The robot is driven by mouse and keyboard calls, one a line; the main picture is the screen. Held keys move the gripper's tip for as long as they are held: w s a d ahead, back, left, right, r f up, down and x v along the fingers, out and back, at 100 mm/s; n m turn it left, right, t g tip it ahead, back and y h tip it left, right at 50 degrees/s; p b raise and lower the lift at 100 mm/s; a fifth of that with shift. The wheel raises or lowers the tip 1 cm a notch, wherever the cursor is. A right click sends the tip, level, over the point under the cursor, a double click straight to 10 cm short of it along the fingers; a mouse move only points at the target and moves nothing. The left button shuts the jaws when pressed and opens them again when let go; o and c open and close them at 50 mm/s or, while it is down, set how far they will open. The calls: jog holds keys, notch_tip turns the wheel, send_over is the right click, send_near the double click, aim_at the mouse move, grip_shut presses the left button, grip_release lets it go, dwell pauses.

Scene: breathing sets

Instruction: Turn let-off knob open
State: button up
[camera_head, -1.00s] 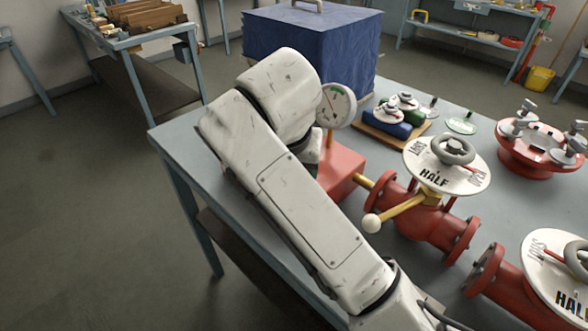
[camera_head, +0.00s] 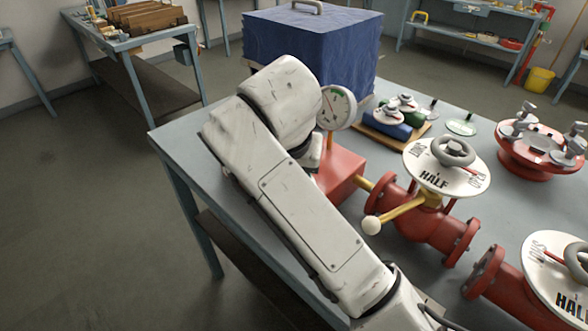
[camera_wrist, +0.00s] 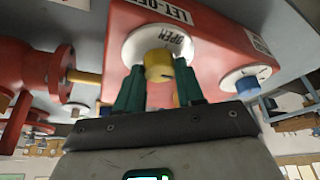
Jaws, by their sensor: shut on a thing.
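The let-off knob (camera_wrist: 158,62) is yellow and sits at the middle of a round white dial plate (camera_wrist: 140,45) on a red box (camera_wrist: 215,40). The word OPEN shows on the dial; any other marking is hidden. A LET-OFF label (camera_wrist: 168,10) is on the box above it. My gripper (camera_wrist: 158,76) has its two green fingers closed around the knob, one on each side. In the head view the red box (camera_head: 340,172) is partly behind my arm, and the let-off knob and my gripper are hidden.
A blue knob (camera_wrist: 246,83) on a second white dial sits close to the right. A gauge (camera_head: 338,107) stands by the box. A red valve with a HALF dial (camera_head: 440,182) and a yellow lever (camera_head: 395,215) are to the right on the bench. A blue-covered block (camera_head: 310,50) stands behind.

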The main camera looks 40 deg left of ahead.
jog(key=shift+r+n+p, duration=0.15)
jog(key=shift+n+p, duration=0.15)
jog(key=shift+p, duration=0.15)
jog(key=n+g+y+p, duration=0.1)
jog(key=n+p, duration=0.2)
jog(key=shift+d+r+n+p, duration=0.1)
jog(key=shift+n+p, duration=0.3)
jog(key=n+p, duration=0.1)
jog(key=n, duration=0.1)
jog(key=n+g+y+p, duration=0.1)
jog(key=n+p, duration=0.1)
jog(key=shift+w+g, duration=0.15)
jog(key=shift+g, duration=0.15)
jog(key=n, duration=0.2)
jog(key=n+g+p, duration=0.1)
jog(key=n, duration=0.2)
jog(key=shift+w+g, duration=0.1)
jog(key=shift+g, duration=0.2)
jog(key=shift+f+n+g, duration=0.2)
jog(key=shift+n+g, duration=0.6)
jog(key=shift+n, duration=1.2)
jog(key=shift+w+n, duration=0.1)
jog(key=shift+n, duration=0.2)
jog(key=o, duration=1)
jog(key=shift+o, duration=0.2)
